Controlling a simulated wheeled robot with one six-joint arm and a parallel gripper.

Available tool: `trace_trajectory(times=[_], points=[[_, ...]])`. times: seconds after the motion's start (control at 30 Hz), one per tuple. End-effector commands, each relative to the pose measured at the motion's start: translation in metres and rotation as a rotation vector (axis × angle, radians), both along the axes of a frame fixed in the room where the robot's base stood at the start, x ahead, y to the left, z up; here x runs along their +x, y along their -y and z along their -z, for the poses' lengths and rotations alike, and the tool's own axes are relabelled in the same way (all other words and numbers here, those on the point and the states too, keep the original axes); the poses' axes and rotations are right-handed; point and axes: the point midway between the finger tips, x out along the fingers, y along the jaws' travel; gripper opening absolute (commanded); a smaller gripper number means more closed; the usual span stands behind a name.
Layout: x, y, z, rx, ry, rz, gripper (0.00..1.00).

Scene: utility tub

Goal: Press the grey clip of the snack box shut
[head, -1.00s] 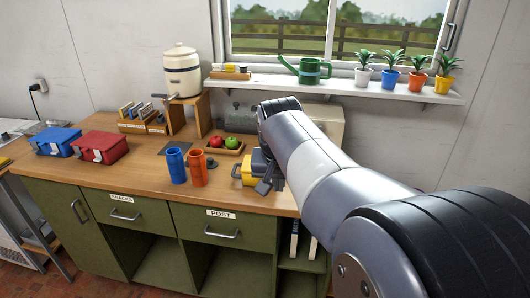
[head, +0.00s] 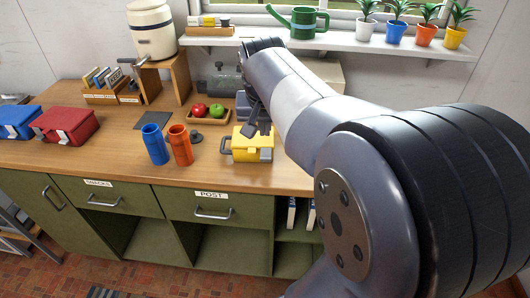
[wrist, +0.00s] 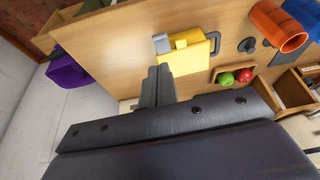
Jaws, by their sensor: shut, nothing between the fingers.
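A yellow box (head: 246,145) with a dark handle on its left side stands on the wooden counter, near the front edge. A grey clip (head: 266,154) shows at its right front; whether it is open or shut is too small to tell. The box (wrist: 188,52) and a grey part (wrist: 161,43) at its edge also show in the wrist view. My gripper (head: 257,129) is shut and empty, pointing down just behind and above the right part of the box. In the wrist view my fingers (wrist: 158,70) end beside the box, seemingly apart from it.
Orange (head: 180,145) and blue (head: 155,144) cups stand left of the box. A tray (head: 208,119) with apples is behind. Red (head: 66,126) and blue (head: 17,122) boxes with pale clips sit far left. Counter in front of the cups is clear.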

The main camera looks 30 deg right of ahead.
Motion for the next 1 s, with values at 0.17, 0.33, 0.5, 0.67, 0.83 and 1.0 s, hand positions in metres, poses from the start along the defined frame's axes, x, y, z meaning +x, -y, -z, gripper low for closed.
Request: trace_trajectory(times=[0.17, 0.33, 0.5, 0.67, 0.83, 1.0], points=[[0.005, 0.003, 0.019, 0.001, -0.006, 0.001, 0.0], [0.015, 0.01, 0.052, 0.002, -0.008, 0.002, 0.0], [0.027, 0.016, 0.086, 0.002, -0.007, 0.002, 0.0], [0.035, 0.021, 0.111, 0.001, -0.005, 0.001, 0.0], [0.041, 0.023, 0.125, 0.001, -0.003, 0.0, 0.0], [0.042, 0.024, 0.13, 0.0, -0.001, 0.0, 0.0]])
